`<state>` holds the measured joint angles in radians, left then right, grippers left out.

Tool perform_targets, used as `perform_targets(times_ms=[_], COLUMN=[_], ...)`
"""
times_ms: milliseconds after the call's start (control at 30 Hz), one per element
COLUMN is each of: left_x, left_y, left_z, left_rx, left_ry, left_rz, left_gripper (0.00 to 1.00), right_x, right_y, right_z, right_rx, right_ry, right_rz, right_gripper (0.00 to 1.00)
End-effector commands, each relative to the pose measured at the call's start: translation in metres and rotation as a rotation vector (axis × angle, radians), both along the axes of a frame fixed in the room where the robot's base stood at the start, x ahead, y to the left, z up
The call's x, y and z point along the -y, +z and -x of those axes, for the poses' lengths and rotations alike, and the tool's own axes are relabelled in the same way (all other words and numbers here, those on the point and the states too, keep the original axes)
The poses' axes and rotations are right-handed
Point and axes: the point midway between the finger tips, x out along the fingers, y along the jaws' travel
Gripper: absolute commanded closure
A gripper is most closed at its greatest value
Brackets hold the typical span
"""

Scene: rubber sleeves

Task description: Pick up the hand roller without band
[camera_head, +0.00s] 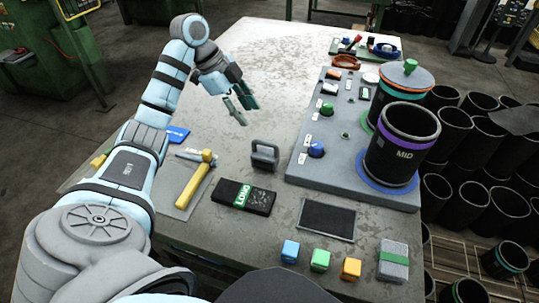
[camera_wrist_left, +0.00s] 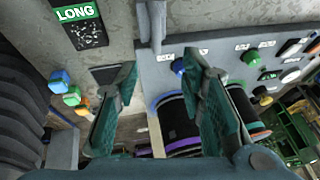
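A tool with a yellow handle (camera_head: 193,187) and a pale grey head lies on a grey mat at the table's left. A dark grey block with a loop handle (camera_head: 265,156) stands near the table's middle; part of it shows at the top of the left wrist view (camera_wrist_left: 152,22). I cannot tell for certain which of these is the hand roller without band. My left gripper (camera_head: 248,113) is open and empty above the table, beyond the grey block. Its two green fingers (camera_wrist_left: 162,62) are spread apart. My right gripper is not in view.
A black pad labelled LONG (camera_head: 258,200) and a dark flat plate (camera_head: 327,219) lie nearer. Small coloured blocks (camera_head: 320,260) line the front edge. A raised grey panel (camera_head: 350,185) with knobs and black sleeves (camera_head: 402,145) fills the right. The far left tabletop is clear.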

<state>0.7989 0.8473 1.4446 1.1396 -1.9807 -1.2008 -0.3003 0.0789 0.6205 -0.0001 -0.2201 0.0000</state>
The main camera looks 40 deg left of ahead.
Motion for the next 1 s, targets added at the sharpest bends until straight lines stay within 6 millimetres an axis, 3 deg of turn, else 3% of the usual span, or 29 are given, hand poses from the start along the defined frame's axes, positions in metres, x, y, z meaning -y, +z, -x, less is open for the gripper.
perform_targets(times_ms=[200,467,633,867,1000], left_x=[0.013,0.022,0.031,0.033,0.033], left_y=[-0.052,-0.085,-0.117,-0.122,-0.122], left_z=[-0.012,-0.021,-0.029,-0.032,-0.032], left_rx=[-0.003,-0.002,-0.002,-0.001,-0.001], left_ry=[0.009,0.010,0.008,0.008,0.007], left_rz=[0.002,0.001,0.002,-0.001,-0.001], left_gripper=[0.64,0.64,0.64,0.64,0.84], right_x=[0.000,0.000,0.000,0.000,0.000], right_y=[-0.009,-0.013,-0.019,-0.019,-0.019], right_z=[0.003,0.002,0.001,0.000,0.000], right_rx=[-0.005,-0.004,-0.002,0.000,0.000], right_ry=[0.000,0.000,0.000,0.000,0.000], right_rz=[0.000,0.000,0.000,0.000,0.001], right_gripper=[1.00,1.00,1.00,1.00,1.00])
